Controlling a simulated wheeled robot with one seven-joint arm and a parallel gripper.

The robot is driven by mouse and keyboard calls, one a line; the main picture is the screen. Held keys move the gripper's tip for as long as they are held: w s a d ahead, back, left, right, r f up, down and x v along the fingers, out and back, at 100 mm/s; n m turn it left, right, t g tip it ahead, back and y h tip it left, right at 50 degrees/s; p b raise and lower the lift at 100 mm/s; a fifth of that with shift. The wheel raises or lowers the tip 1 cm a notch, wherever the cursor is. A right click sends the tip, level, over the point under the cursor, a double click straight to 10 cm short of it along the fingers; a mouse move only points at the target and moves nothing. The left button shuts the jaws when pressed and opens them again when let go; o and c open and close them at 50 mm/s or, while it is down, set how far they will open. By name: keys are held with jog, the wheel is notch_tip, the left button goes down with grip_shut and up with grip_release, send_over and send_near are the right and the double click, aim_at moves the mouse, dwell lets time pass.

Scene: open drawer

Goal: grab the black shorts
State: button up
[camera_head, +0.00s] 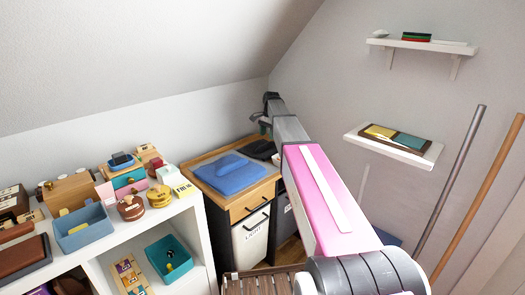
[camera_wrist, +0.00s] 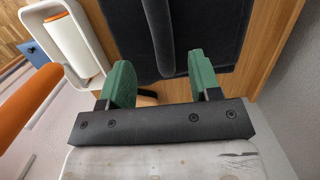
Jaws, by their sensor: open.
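The black shorts (camera_head: 261,149) lie folded on the wooden top of a small cabinet (camera_head: 236,206), at its right back corner. In the wrist view, dark folded cloth (camera_wrist: 210,35) with a raised ridge fills the top middle, lying on the wood. My gripper (camera_head: 265,122) is near the back corner, above the shorts in the picture. In the wrist view my gripper (camera_wrist: 160,84) is open with nothing between its green fingers. The finger tips point toward the near edge of the cloth; whether they touch it I cannot tell. My arm partly blocks the head view there.
A blue folded cloth (camera_head: 229,174) lies left of the shorts on the same top. A white shelf (camera_head: 146,238) with boxes and toys stands at the left. Two wall shelves (camera_head: 423,45) (camera_head: 399,151) and leaning poles (camera_head: 451,190) are at the right.

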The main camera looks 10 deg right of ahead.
aim_at(266, 145)
jog(key=shift+s+a+f, duration=0.1)
jog(key=shift+a+f, duration=0.05)
jog(key=shift+f, duration=0.85)
jog(key=shift+s+a+f, duration=0.1)
jog(key=shift+a+f, duration=0.05)
jog(key=shift+f, duration=0.85)
jog(key=shift+s+a+f, duration=0.1)
jog(key=shift+a+f, duration=0.05)
jog(key=shift+f, duration=0.85)
grip_shut()
